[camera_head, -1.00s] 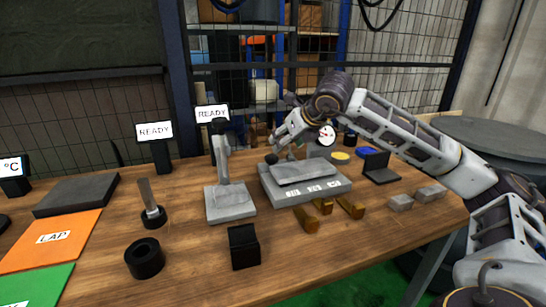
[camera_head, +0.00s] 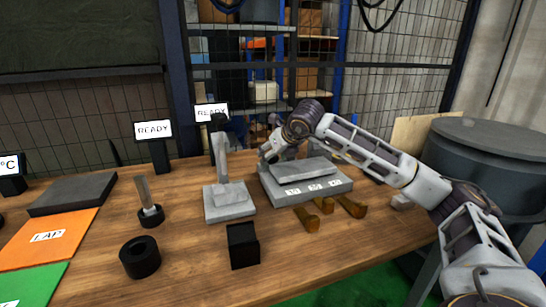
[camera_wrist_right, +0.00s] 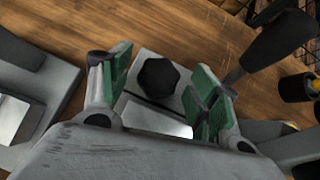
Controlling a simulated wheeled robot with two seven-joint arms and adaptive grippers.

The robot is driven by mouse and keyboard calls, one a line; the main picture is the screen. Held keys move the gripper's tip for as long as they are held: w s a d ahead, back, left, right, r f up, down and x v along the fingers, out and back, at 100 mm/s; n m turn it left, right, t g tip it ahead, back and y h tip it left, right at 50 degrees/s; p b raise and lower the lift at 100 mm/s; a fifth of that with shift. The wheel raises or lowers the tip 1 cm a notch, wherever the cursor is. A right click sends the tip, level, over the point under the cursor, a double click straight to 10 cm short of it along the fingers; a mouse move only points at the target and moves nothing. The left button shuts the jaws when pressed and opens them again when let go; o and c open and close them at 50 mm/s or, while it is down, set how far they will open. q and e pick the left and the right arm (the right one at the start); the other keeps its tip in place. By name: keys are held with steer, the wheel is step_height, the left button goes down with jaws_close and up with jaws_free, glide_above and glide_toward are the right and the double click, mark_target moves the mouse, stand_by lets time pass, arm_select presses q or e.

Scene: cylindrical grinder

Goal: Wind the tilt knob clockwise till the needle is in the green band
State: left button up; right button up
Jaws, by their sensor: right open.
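A black lobed knob (camera_wrist_right: 158,78) on a grey metal block shows in the right wrist view. My right gripper (camera_wrist_right: 157,88) is open, with its green-padded fingers on either side of the knob and a visible gap on each side. Whether the fingertips reach down to the knob's depth I cannot tell. In the head view my right gripper (camera_head: 268,150) is at the back left of the grey grinder base (camera_head: 308,191), and it hides the knob there. The dial with the needle is hidden behind my right arm. My left gripper is not in view.
A black lever (camera_wrist_right: 272,45) rises close to the right finger in the right wrist view. A grey stand (camera_head: 229,203) with an upright post is left of the grinder base. Brass pieces (camera_head: 306,218), a black block (camera_head: 243,246) and a black ring (camera_head: 140,257) lie in front.

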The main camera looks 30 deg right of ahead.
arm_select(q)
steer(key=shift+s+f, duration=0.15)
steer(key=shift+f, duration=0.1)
arm_select(e)
steer(key=shift+w+f, duration=0.1)
steer(key=shift+w, duration=0.05)
steer(key=c, duration=1)
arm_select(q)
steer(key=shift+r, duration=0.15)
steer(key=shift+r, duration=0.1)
arm_select(e)
steer(key=shift+a+m+h, duration=0.1)
steer(key=shift+m+h, duration=0.2)
steer(key=shift+m, duration=0.1)
steer(key=shift+a+m+h, duration=0.1)
steer(key=shift+m+h, duration=0.4)
steer(key=shift+m, duration=0.2)
steer(key=shift+m+g+h+p, duration=0.45)
steer(key=shift+m+h, duration=0.35)
steer(key=shift+m, duration=0.2)
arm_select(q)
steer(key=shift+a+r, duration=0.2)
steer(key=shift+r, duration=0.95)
arm_select(e)
steer(key=shift+m, duration=0.3)
